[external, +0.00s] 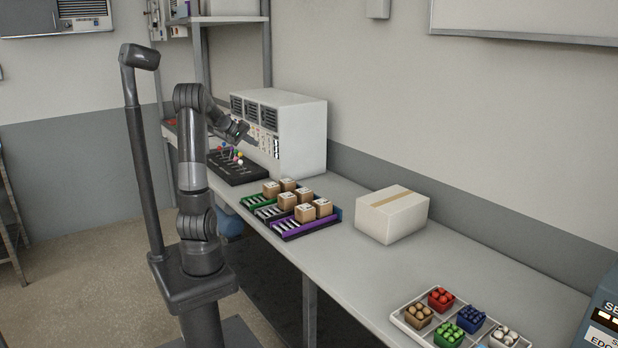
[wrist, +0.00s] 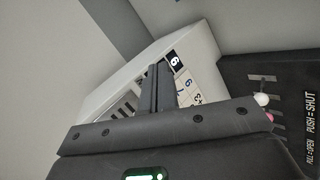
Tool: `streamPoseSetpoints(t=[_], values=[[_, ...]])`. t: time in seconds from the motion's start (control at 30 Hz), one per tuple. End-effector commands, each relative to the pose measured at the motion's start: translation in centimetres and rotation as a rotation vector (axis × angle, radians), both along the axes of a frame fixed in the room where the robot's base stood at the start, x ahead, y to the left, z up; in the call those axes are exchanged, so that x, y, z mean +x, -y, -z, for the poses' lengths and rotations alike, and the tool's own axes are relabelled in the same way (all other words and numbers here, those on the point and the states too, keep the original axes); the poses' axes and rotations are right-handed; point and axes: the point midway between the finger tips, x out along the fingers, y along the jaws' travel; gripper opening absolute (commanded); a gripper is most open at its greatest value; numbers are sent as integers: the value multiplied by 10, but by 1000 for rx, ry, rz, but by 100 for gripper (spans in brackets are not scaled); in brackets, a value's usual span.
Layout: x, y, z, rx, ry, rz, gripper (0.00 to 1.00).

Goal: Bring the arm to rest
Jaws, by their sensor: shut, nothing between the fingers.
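My arm stands on its base at the left of the external view, bent at the elbow, with the forearm reaching right over the bench. My gripper (external: 240,130) hangs in front of the pale cabinet (external: 303,140) and above the black lever panel (external: 235,168). In the wrist view the fingers of my gripper (wrist: 158,88) are together with nothing between them. The cabinet's labelled face (wrist: 185,85) lies behind them. I cannot tell the exact gap between gripper and cabinet.
The bench (external: 370,265) carries small brown boxes on coloured racks (external: 325,222), a white carton (external: 392,214) and a white tray (external: 397,318) of coloured baskets. Levers with coloured knobs (wrist: 262,99) rise close by my gripper. A shelf post (external: 267,45) stands behind.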

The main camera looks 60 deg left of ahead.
Motion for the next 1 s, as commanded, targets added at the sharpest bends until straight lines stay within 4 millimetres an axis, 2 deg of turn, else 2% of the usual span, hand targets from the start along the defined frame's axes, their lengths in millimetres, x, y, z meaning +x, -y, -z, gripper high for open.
streamPoseSetpoints(t=[0.03, 0.2, 0.4, 0.5, 0.7, 0.8, 1.0], values=[[4, 36, -6, 29, -26, 66, 0], [-5, 134, -11, 139, -122, 260, 0], [-39, 228, -9, 309, -209, 466, 0], [-62, 264, -6, 411, -236, 559, 0], [-111, 315, 3, 635, -258, 720, 0], [-132, 329, 8, 740, -253, 780, 0], [-156, 341, 15, 879, -232, 843, 0]])
